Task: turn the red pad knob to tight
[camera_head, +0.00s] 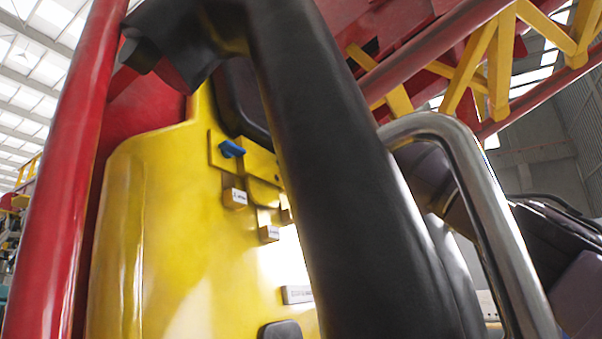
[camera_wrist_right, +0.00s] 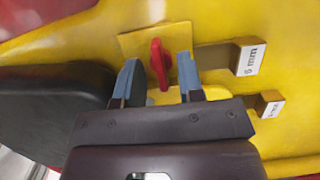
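The red pad knob (camera_wrist_right: 159,62) shows in the right wrist view, on a square yellow plate (camera_wrist_right: 134,43) fixed to a yellow panel. My right gripper (camera_wrist_right: 158,76) is open, with one blue-grey fingertip on each side of the knob. Gaps show between the knob and both fingertips. I cannot tell how deep the fingers reach along it. My left gripper is in neither view.
A black pad (camera_wrist_right: 50,110) lies left of the gripper. In the head view a thick black bar (camera_head: 335,150) covers part of the panel; a red post (camera_head: 65,170) stands left.

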